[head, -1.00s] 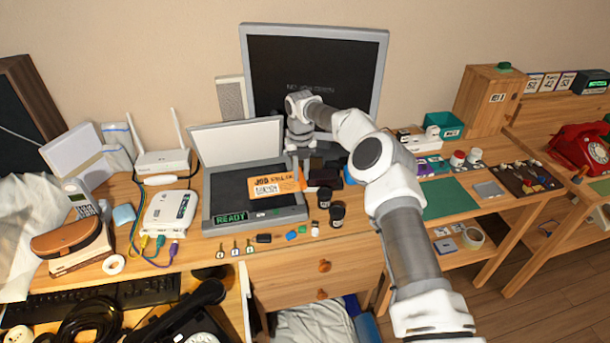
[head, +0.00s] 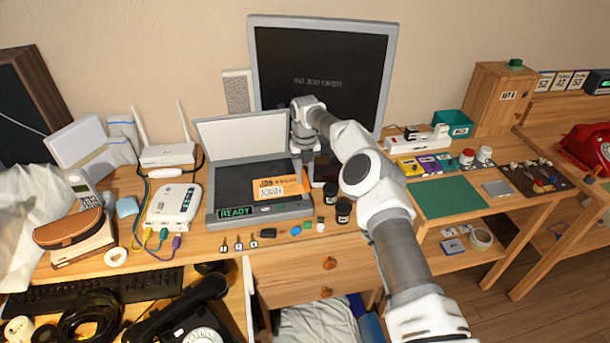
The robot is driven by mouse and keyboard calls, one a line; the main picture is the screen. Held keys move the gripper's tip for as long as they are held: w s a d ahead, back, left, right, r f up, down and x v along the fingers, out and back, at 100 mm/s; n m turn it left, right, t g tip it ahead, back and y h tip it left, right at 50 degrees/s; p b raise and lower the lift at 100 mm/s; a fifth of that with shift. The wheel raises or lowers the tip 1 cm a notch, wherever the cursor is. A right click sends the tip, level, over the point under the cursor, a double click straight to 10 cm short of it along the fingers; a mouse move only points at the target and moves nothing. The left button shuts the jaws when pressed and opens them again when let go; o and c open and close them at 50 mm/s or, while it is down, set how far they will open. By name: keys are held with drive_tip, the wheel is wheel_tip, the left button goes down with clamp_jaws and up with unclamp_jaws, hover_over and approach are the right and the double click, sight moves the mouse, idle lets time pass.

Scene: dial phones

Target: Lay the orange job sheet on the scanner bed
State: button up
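The orange job sheet (head: 276,188) with a white label lies flat over the right part of the dark scanner bed, or just above it; I cannot tell if it touches. The scanner (head: 232,196) is grey, with its lid (head: 240,140) raised and a green READY display at its front left. My gripper (head: 308,178) is at the right edge of the scanner, beside the sheet's right end. Its fingers are small and dark, partly hidden by the wrist, and I cannot tell whether they still hold the sheet.
A large monitor (head: 322,70) stands behind the scanner. Two dark jars (head: 336,204) stand right of it. Keys and small coloured items lie along the front edge. A white router (head: 174,205) with cables stands left. A green mat (head: 446,197) lies on the right-hand table.

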drive_tip(key=o, duration=0.4)
drive_tip(key=shift+d+r, duration=0.1)
